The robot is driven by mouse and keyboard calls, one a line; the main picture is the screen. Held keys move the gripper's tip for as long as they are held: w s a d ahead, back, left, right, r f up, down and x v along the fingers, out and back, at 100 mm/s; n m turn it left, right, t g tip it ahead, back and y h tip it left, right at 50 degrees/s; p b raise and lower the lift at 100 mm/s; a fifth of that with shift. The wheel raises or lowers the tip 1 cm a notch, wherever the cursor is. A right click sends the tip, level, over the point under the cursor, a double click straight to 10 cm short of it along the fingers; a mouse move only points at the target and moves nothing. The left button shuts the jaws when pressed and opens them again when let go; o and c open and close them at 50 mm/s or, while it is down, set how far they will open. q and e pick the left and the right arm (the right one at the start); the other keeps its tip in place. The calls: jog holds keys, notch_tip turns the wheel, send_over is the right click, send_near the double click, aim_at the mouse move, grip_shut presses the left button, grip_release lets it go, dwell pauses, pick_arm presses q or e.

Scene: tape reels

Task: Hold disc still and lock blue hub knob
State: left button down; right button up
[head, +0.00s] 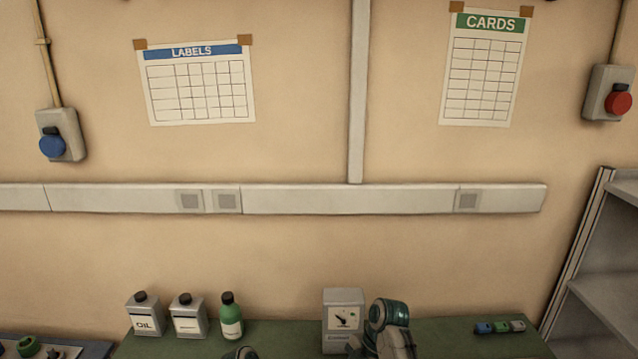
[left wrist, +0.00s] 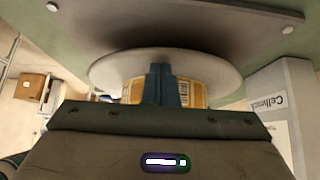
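In the left wrist view, a pale grey round disc (left wrist: 205,62) spans the middle, below a grey plate. A yellow-orange band (left wrist: 190,95) with dark print shows just under it. My left gripper (left wrist: 160,72) has its dark blue fingers close together in front of the band, their tips overlapping the disc's near side. I see nothing between the fingers; whether they touch the disc is unclear. No blue hub knob is visible. The head view faces the wall and shows neither the disc nor a gripper; my right gripper is out of view.
Shelving (head: 605,265) stands right. A lettered pale box (left wrist: 280,105) is right in the wrist view.

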pick_arm(q)
jog(key=shift+s+a+f, duration=0.1)
jog(key=shift+s+f, duration=0.05)
jog(key=shift+f, duration=0.15)
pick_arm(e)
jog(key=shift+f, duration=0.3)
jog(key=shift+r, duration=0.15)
